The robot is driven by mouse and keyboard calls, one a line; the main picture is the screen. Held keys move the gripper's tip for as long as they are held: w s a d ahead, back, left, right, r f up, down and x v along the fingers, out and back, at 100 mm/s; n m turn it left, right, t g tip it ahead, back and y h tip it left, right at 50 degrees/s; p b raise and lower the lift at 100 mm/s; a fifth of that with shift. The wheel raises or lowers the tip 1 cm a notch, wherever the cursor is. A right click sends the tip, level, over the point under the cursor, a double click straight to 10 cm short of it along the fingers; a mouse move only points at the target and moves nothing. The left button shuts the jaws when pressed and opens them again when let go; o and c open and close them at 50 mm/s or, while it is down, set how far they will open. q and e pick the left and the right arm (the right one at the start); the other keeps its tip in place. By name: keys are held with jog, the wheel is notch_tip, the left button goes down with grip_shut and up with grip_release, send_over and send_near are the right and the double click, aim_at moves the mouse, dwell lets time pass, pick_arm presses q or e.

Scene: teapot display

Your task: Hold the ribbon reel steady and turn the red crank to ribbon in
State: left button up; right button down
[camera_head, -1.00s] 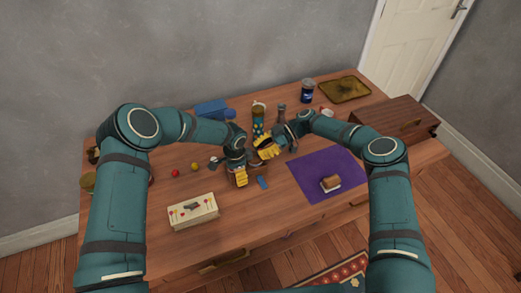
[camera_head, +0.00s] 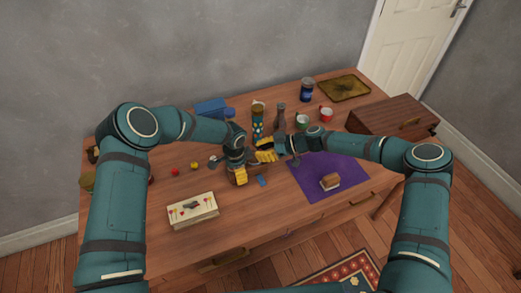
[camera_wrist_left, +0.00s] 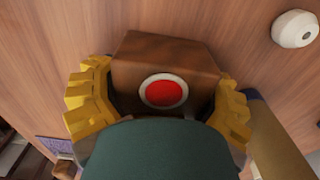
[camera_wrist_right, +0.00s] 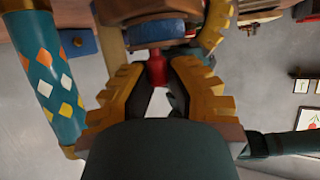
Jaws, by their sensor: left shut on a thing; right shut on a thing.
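The ribbon reel shows in the left wrist view as a brown wooden block (camera_wrist_left: 165,65) with a red disc ringed in white. My left gripper (camera_head: 240,174) is shut on this block, one yellow finger on each side. The red crank knob (camera_wrist_right: 157,69) shows in the right wrist view between my right gripper's yellow fingers. My right gripper (camera_head: 267,151) is shut on it, close beside the left one. A short blue ribbon end (camera_head: 262,181) lies on the table in front of the grippers. In the head view the grippers hide most of the reel.
Behind the grippers stand a patterned teal cylinder (camera_head: 257,124) and a dark bottle (camera_head: 281,117). A purple mat (camera_head: 305,180) lies at right front, a pale box (camera_head: 193,219) at left front.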

jog(key=shift+s+a+m+t, duration=0.15)
jog(key=shift+s+m+t, duration=0.2)
jog(key=shift+m+t, duration=0.6)
jog(key=shift+t, duration=0.25)
jog(key=c, duration=0.9)
grip_release()
jog(key=shift+c, duration=0.2)
jog(key=shift+h, duration=0.3)
jog(key=shift+d+r, duration=0.15)
jog(key=shift+d, duration=0.25)
jog(key=v, duration=1.1)
jog(key=shift+s+d, duration=0.1)
jog(key=shift+s, duration=0.05)
